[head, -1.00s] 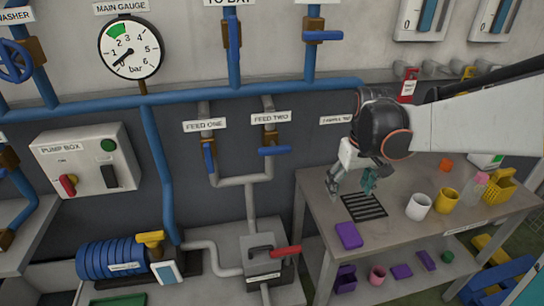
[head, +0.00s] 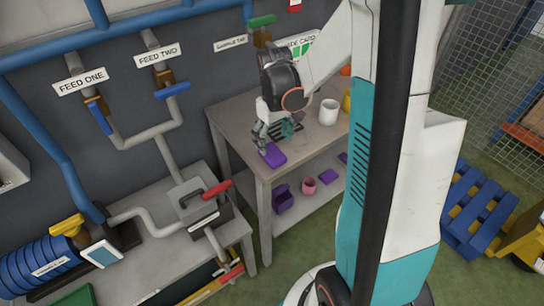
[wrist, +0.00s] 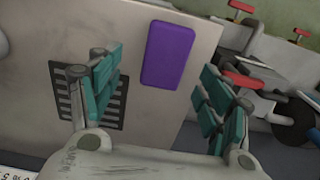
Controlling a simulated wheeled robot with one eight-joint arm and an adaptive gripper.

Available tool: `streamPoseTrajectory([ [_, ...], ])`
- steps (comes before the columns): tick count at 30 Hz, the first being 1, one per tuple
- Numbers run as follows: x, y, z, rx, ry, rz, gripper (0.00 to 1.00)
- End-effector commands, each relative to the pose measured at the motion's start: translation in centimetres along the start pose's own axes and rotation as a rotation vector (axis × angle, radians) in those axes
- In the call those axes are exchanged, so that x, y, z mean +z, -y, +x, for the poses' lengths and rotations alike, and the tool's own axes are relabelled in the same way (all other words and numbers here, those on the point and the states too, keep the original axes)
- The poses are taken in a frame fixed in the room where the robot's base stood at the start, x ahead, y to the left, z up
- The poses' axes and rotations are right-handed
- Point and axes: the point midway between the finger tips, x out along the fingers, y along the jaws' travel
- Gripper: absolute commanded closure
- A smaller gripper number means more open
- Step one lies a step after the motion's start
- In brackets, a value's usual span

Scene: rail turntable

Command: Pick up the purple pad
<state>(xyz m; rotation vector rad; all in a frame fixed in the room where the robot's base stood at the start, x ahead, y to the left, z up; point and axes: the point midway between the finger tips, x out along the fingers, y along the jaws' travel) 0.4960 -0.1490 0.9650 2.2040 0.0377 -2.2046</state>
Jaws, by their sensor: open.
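The purple pad (head: 272,155) lies flat on the table's top near its front left corner. In the wrist view the purple pad (wrist: 168,55) shows whole, ahead of the fingers and between their lines. My gripper (head: 277,137) is above the table, just behind the pad in the head view. Its teal-padded fingers are spread apart in the wrist view (wrist: 160,92), with nothing between them. I see no contact with the pad, and the exact height gap cannot be told.
A black grate (wrist: 108,97) is beside the left finger. A white cup (head: 328,112) stands to the right on the table (head: 232,122). The lower shelf holds a purple bin (head: 283,198), a pink cup (head: 309,186) and flat purple pieces (head: 329,175).

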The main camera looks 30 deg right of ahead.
Motion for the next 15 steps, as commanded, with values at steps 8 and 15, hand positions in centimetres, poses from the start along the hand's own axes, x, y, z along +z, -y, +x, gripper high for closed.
streamPoseTrajectory([
  [8, 0.0, 0.8, 3.6, 0.0, 0.0, -0.001, 0.28],
  [15, 0.0, 0.7, 5.0, 0.0, 0.0, 0.0, 0.28],
])
